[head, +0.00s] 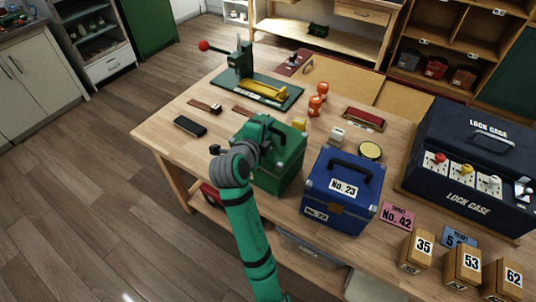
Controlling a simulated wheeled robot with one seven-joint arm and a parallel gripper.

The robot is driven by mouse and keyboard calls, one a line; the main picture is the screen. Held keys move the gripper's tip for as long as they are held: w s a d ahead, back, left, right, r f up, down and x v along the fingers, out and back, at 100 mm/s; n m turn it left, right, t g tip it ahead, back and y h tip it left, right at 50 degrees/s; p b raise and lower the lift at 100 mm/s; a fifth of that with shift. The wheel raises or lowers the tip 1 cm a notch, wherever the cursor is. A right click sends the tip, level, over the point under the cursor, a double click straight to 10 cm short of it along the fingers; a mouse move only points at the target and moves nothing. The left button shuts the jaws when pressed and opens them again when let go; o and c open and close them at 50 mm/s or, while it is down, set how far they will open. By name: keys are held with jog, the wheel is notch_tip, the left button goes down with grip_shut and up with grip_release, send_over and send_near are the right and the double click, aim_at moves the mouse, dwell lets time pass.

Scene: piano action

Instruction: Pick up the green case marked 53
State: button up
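A green case (288,172) stands on the wooden workbench, left of a blue case. It has a metal clasp, and no number on it can be read from here. My gripper (264,132) is over the top of the green case, at its left part. The wrist and gripper cover much of the case's top and left side. The fingertips and the case's handle are not clear, so I cannot tell whether they touch or whether the gripper is open. The number 53 shows on a small wooden block (468,259) at the bench's front right.
A blue case (341,190) marked No. 23 stands close on the right. A large dark lock case (470,160) fills the right side. Blocks 35 (418,247) and 62 (509,275) flank block 53. A green press (245,65) stands at the back left.

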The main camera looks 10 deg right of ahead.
jog(key=shift+w+d+f, duration=0.2)
jog(key=shift+w+d, duration=0.05)
jog(key=shift+d, duration=0.15)
jog(key=shift+a, duration=0.1)
grip_shut()
dwell(0.9)
jog(key=shift+r, duration=0.15)
